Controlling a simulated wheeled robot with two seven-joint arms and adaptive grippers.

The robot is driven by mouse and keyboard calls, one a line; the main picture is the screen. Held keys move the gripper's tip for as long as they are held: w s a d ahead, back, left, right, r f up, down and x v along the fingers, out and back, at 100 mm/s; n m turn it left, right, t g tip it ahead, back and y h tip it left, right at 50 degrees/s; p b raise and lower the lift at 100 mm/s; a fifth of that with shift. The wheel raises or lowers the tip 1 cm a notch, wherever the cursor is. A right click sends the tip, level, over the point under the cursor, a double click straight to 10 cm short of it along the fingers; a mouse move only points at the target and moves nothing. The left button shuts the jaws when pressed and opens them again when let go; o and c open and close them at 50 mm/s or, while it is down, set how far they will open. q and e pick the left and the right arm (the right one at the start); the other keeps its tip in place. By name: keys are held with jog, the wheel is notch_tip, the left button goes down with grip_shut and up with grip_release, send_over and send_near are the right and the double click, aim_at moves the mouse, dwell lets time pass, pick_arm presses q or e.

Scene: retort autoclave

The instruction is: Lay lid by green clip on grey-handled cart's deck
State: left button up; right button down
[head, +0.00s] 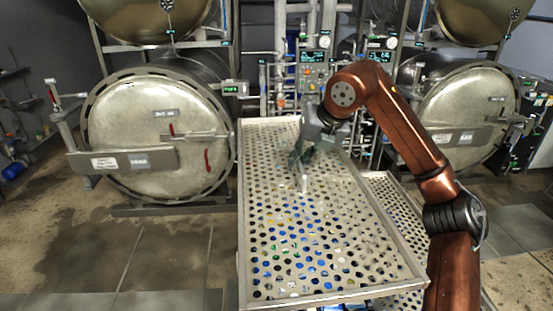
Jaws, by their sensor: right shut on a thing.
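A large perforated metal panel with a raised rim, which looks like the lid (415,277), spans the middle of the head view. A short pale post (304,184) stands up from it. My right gripper (297,162) reaches down over the panel's far half and is shut, apparently on the lid; the contact itself is hidden behind the gripper. Blue, green and yellow patches show through the holes. I cannot make out a green clip or a grey cart handle. My left gripper is not in view.
A second perforated surface (395,198) lies lower, right of the panel, partly behind my right arm. Round autoclave doors stand at the left (155,150) and right (462,112). A control panel (314,68) and pipes are behind. The stained floor (150,245) at front left is clear.

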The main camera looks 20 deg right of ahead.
jog(key=shift+r, duration=0.35)
jog(key=shift+f, duration=0.1)
notch_tip(320, 180, down, 26)
jog(key=p, duration=0.5)
jog(key=shift+f+p, duration=0.25)
jog(key=shift+p, duration=0.05)
dwell(0.3)
jog(key=shift+w, duration=0.1)
jog(key=shift+r, duration=0.1)
